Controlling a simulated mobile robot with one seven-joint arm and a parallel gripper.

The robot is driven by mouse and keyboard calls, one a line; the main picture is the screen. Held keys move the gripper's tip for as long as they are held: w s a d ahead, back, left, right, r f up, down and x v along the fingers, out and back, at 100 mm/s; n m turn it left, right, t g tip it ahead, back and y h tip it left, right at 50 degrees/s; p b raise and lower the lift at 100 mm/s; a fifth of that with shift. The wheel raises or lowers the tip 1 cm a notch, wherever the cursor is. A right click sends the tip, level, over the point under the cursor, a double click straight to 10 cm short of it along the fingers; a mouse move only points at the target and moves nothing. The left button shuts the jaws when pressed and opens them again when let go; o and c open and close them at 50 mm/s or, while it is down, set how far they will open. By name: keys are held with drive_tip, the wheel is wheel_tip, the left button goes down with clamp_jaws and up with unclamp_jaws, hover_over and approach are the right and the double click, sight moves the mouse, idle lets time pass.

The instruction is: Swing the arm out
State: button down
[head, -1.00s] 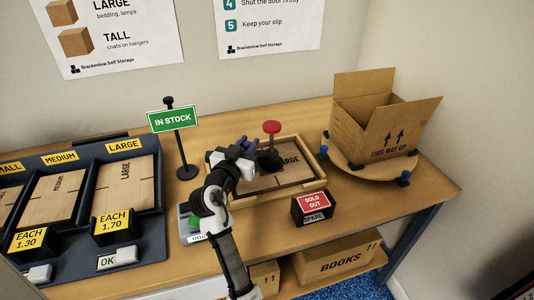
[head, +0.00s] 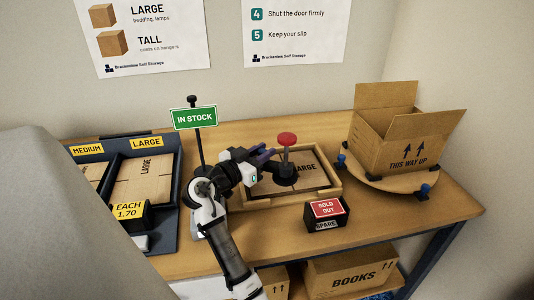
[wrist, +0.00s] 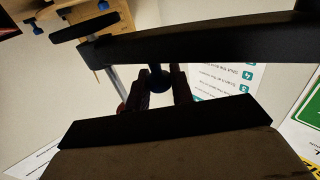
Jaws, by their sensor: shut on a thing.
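My gripper (head: 268,156) reaches over the left part of the wooden tray (head: 246,204), close to the post with a red round top (head: 287,139). In the wrist view the two fingers of my gripper (wrist: 157,86) are shut on a dark blue knob (wrist: 160,78). In the head view this knob is hidden by my gripper. A long black bar (wrist: 210,46) crosses the wrist view beyond the fingers; I cannot tell whether the knob is joined to it. A flat carton marked LARGE (head: 310,178) lies in the tray.
The IN STOCK sign (head: 194,118) stands on a post close behind my arm. A SOLD OUT block (head: 327,209) is in front of the tray. An open carton (head: 395,149) sits on a round turntable (head: 375,181) at right. A grey shape (head: 60,230) covers the lower left.

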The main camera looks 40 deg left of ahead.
sight(262, 151)
drive_tip(key=c, duration=1.3)
unclamp_jaws()
drive_tip(key=shift+o, duration=0.2)
wheel_tip(262, 151, up, 20)
drive_tip(key=b, duration=0.1)
